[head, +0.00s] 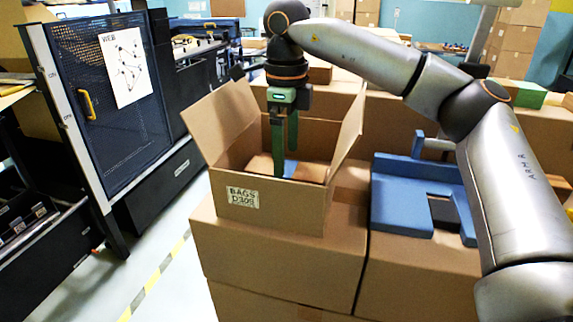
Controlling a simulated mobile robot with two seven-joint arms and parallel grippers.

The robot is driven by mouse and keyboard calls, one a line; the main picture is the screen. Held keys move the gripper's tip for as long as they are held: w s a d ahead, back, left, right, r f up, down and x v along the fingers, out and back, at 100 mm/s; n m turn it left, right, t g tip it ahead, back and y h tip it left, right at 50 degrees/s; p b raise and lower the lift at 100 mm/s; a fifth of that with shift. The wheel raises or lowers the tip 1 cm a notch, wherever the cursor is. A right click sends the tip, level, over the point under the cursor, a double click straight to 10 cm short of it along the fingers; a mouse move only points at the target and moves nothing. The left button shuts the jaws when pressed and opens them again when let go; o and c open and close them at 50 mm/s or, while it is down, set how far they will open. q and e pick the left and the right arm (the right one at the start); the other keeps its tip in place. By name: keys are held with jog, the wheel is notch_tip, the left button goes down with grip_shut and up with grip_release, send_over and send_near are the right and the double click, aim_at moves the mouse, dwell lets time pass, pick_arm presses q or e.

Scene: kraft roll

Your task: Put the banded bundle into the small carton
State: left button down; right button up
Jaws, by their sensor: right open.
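The small carton (285,207), labelled "BAGS D309", stands open on larger boxes with its flaps spread. My right gripper (285,164), with green fingers, points down into it from above and is open. A flat brown bundle with a blue band (291,169) lies inside the carton, low between its walls. The fingers are in front of part of it, and the front wall hides its lower part. I cannot tell whether a finger touches it. My left gripper is not in view.
A blue holder (397,205) with a dark slot sits on the boxes right of the carton, below my right arm. A dark mesh cabinet (110,110) with a yellow handle stands at left.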

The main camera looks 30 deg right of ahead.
notch_tip(320, 180, up, 8)
jog(key=p, duration=0.1)
jog(key=shift+s, duration=0.1)
dwell(0.6)
